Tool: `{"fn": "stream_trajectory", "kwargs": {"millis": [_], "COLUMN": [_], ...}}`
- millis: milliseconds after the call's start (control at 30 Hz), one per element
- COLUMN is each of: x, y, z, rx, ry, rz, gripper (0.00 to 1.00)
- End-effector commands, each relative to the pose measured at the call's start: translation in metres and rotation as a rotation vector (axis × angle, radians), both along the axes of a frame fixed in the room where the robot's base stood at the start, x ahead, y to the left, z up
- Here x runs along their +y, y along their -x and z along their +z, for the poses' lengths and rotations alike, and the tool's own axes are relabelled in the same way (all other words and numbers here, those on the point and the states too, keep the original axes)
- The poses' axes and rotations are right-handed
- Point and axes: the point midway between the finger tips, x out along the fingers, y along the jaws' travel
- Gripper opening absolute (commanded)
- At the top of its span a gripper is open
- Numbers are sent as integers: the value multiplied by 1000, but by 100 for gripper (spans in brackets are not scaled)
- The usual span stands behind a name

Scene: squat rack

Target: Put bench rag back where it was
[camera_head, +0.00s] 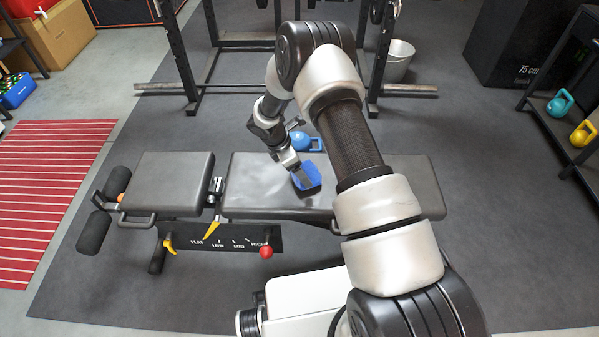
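A blue piece of cloth that looks like the bench rag (309,173) shows at the tip of my gripper (303,178), over the right part of the black bench (262,186). My gripper reaches down to the cloth from behind, with a dark finger along the cloth's left side. The cloth is at or just above the pad; I cannot tell whether it touches. Its far side and the other finger are partly hidden, so I cannot tell whether the fingers are closed on it. My own arm hides part of the bench's right half.
A blue kettlebell (306,143) is just behind the bench, close to my gripper. Rack uprights (178,50) and a low bar stand farther back. A grey bucket (398,60) is behind right. A shelf with kettlebells (580,134) is at right. The bench's left pad is clear.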

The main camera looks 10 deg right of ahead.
Motion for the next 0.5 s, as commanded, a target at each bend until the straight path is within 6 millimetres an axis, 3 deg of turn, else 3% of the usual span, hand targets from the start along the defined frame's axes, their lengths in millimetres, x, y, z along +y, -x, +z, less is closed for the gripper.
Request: {"fn": "stream_trajectory", "kwargs": {"millis": [33,100,467,500], "x": [0,0,0,0], "y": [1,0,0,0], "z": [-11,-16,-20,-18], "rx": [2,0,-1,-1], "ry": [0,0,0,0], "rz": [0,0,0,0], "gripper": [61,61,61,87]}}
